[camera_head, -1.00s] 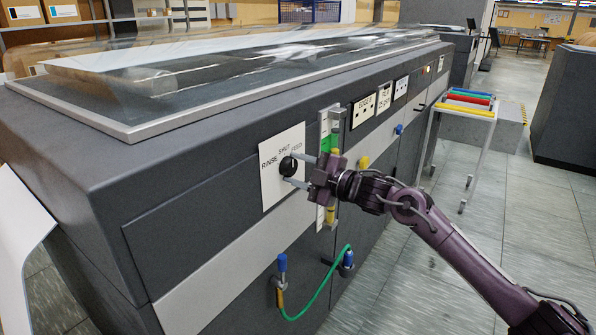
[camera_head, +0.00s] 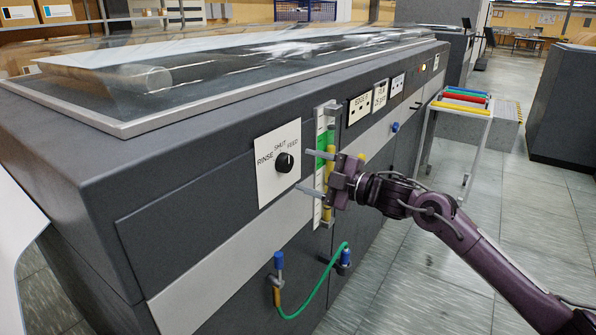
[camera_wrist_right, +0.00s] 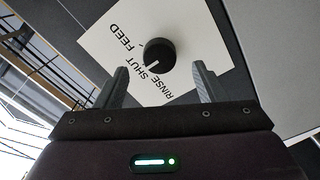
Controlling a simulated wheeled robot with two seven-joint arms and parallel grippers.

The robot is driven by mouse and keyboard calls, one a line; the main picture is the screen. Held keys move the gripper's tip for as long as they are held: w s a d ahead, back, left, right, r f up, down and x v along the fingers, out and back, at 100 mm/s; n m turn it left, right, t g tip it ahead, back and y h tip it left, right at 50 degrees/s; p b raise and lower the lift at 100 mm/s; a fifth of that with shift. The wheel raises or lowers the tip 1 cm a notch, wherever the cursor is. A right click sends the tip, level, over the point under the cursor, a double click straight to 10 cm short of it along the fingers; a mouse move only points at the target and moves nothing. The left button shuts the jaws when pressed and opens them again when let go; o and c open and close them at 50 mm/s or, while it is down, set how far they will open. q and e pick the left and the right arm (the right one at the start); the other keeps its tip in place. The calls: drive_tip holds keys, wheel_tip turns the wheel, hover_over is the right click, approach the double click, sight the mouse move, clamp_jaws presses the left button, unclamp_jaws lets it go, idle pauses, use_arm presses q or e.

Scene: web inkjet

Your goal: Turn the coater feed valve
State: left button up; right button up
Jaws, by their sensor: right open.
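The coater feed valve is a round black knob (camera_head: 285,162) on a white plate (camera_head: 266,185) lettered RINSE, SHUT and FEED, on the dark machine's front. The knob also shows in the right wrist view (camera_wrist_right: 160,54), where its white mark points about toward SHUT. The mark is too small to read surely in the head view. My right gripper (camera_head: 303,171) is open and empty, its fingers pointing at the plate from the right. The knob shows in the gap between its fingers (camera_wrist_right: 160,88), beyond the tips and apart from them. My left gripper is out of view.
A vertical gauge strip (camera_head: 325,150) with green and yellow parts stands just right of the plate, close to my right gripper. A green hose (camera_head: 318,290) with blue-handled fittings hangs below. A rack with coloured rollers (camera_head: 465,98) stands farther right. Floor to the right is clear.

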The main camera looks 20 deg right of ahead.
drive_tip(key=shift+v, duration=1.45)
drive_tip(key=w+d+f+m+h+p, duration=0.1)
drive_tip(key=w+d+f+m+h, duration=0.2)
drive_tip(key=f, duration=0.7)
drive_tip(key=d+f+m+h, duration=0.2)
drive_tip(key=d+f+m, duration=0.2)
drive_tip(key=f, duration=0.6)
drive_tip(key=s+d+f+m+g+h+p, duration=0.1)
drive_tip(key=s+f+m+h, duration=0.3)
drive_tip(key=f, duration=0.8)
drive_tip(key=s+d+f+m+g+p, duration=0.15)
drive_tip(key=s+f, duration=0.35)
drive_tip(key=f, duration=0.7)
drive_tip(key=s+a+f+m+g+h, duration=0.25)
drive_tip(key=s+f+g, duration=0.25)
drive_tip(key=s+f, duration=1.25)
drive_tip(key=s+a+f+g, duration=0.2)
drive_tip(key=s+a+f, duration=0.1)
drive_tip(key=s, duration=0.7)
drive_tip(key=s+a+f+m+g, duration=0.1)
drive_tip(key=s+a+f, duration=0.2)
drive_tip(key=s, duration=0.7)
drive_tip(key=s+a+f+m+g+p, duration=0.1)
drive_tip(key=s+a+f+g, duration=0.1)
drive_tip(key=s, duration=0.8)
drive_tip(key=shift+a+f+g, duration=0.35)
drive_tip(key=shift+a+f, duration=0.45)
drive_tip(key=shift+f, duration=0.05)
